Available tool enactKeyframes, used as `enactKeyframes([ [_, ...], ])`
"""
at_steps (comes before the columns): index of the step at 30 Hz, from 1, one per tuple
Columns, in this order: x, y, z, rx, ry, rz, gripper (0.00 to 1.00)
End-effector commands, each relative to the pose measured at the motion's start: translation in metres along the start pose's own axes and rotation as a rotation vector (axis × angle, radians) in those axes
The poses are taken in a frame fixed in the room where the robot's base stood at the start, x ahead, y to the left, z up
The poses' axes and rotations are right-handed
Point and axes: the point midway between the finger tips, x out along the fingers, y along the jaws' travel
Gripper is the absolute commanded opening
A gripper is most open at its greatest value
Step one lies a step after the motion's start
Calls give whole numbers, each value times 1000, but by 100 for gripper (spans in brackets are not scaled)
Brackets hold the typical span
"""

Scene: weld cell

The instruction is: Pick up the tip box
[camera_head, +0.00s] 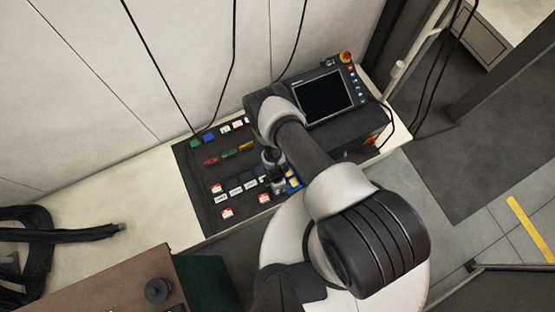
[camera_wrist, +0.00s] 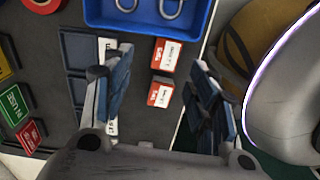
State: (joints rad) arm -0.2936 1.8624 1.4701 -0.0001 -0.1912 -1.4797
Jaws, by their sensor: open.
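Two small red-and-white labelled boxes lie on the dark mat in the wrist view, an upper one (camera_wrist: 167,56) and a lower one (camera_wrist: 160,92). Their print is too small to tell which is the tip box. My gripper (camera_wrist: 161,72) is open above the mat, with one finger on each side of these boxes and nothing held. In the head view my gripper (camera_head: 273,168) is over the mat's right part, and similar red-and-white boxes lie to its left (camera_head: 217,188), lower left (camera_head: 227,213) and just below it (camera_head: 264,198).
A blue tray (camera_wrist: 91,14) with metal hooks or shackles sits above the boxes in the wrist view. Dark blocks stand left of them. Green and red boxes (camera_wrist: 14,104) lie further left.

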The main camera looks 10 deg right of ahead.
Motion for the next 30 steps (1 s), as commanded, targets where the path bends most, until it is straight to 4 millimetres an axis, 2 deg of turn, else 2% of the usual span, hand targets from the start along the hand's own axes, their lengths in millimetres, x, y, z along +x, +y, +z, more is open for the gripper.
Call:
enactKeyframes([
  [7,15,-3,2,1,0,-1,53],
  [16,57,-8,5,1,0,0,53],
  [23,56,-8,5,0,0,-1,53],
  [30,56,-8,5,0,0,-1,37],
])
